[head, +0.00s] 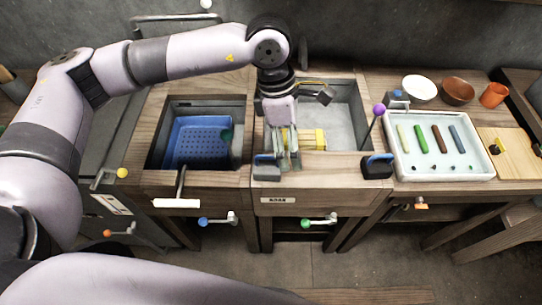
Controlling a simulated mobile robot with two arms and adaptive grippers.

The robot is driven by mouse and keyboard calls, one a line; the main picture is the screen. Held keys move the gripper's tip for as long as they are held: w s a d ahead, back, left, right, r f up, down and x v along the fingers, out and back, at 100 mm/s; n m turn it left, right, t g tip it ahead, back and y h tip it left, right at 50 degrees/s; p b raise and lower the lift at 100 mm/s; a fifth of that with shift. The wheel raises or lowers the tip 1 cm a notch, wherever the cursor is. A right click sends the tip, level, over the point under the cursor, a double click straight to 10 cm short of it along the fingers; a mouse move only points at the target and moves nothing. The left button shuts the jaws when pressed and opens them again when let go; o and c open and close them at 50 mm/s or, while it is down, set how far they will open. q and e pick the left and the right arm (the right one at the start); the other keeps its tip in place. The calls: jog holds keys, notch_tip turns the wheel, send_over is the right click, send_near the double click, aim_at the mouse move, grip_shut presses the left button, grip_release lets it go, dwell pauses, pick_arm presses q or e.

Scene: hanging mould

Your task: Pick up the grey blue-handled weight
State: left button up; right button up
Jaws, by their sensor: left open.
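A grey weight with a blue handle (267,168) stands on the wooden front ledge of the right-hand basin. A darker, nearly black weight with a blue handle (377,167) stands further right on the same ledge. My left gripper (288,160) points down over the front of the basin, just right of the grey weight. Its fingers are open, and the grey weight is beside them, not between them. Whether they touch it I cannot tell. My right gripper is not in view.
A yellow block (313,139) lies in the basin behind my gripper. A blue perforated tray (198,143) sits in the left basin. A purple-knobbed lever (378,110) rises behind the dark weight. A white tray (443,172) with coloured bars is at right.

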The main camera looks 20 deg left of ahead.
pick_arm(q)
jog(key=w+a+r+t+y, duration=0.1)
jog(key=w+a+y, duration=0.2)
jog(key=a, duration=0.3)
jog(key=p, duration=0.4)
send_over(267, 165)
notch_tip(267, 165, down, 12)
jog(key=shift+w+r, duration=0.1)
jog(key=shift+r, duration=0.05)
jog(key=shift+f+p, duration=0.4)
jog(key=shift+f, duration=0.15)
notch_tip(267, 165, down, 4)
jog(key=shift+r+p, duration=0.2)
jog(key=shift+p, duration=0.55)
jog(key=shift+f, duration=0.4)
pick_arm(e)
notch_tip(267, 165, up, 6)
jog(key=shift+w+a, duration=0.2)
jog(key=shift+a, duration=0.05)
pick_arm(q)
jog(key=shift+c, duration=0.3)
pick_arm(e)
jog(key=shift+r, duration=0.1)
